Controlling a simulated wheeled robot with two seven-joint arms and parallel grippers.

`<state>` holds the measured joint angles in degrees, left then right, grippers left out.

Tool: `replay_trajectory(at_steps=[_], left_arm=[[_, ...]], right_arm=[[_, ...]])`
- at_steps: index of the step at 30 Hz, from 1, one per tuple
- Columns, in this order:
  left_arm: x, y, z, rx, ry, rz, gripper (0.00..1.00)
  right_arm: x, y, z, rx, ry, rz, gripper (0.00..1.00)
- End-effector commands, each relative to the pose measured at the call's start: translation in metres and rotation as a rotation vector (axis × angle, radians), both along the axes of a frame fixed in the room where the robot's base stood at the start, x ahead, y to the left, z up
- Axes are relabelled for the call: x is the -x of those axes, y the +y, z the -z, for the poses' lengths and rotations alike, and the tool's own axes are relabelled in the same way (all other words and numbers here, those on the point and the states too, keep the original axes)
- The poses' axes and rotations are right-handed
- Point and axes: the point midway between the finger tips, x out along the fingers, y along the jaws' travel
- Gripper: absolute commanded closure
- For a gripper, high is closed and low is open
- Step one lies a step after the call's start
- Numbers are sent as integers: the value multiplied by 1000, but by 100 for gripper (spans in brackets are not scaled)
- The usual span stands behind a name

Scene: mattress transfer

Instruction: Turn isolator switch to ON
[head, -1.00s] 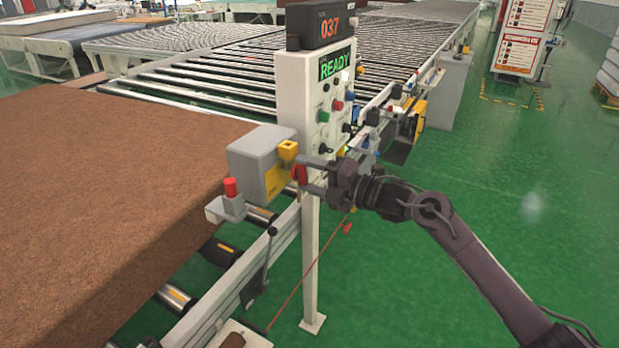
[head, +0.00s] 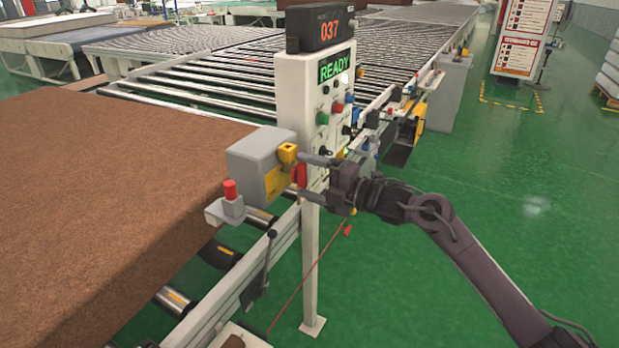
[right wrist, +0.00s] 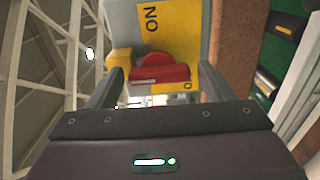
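The isolator switch is a grey box (head: 258,152) with a yellow plate (head: 276,182) and a red handle (head: 300,176), beside the brown mattress. In the right wrist view the red handle (right wrist: 160,75) lies across the picture on the yellow plate (right wrist: 168,35), where "ON" reads upside down. My right gripper (head: 308,177) is at the handle, its two fingers apart above and below it. In the right wrist view the fingers (right wrist: 158,88) stand on either side of the handle with gaps, so it is open. My left gripper is not in view.
A white control post (head: 316,110) with a READY screen stands just behind the switch. The brown mattress (head: 110,190) lies on the left. A red pushbutton (head: 231,189) is on a bracket below the box. Green floor (head: 490,200) is clear on the right.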

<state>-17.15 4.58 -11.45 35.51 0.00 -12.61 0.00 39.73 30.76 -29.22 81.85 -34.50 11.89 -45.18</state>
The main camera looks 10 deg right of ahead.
Motion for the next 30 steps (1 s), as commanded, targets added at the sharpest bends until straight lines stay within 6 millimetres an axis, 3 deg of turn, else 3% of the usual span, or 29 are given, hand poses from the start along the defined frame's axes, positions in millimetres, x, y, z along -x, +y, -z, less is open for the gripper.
replay_trajectory(at_steps=[11,22,30], left_arm=[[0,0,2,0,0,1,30],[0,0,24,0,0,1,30],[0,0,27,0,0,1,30]], right_arm=[[2,-4,1,0,-2,0,20],[36,-51,4,3,-1,2,20],[46,-63,0,0,0,-1,20]])
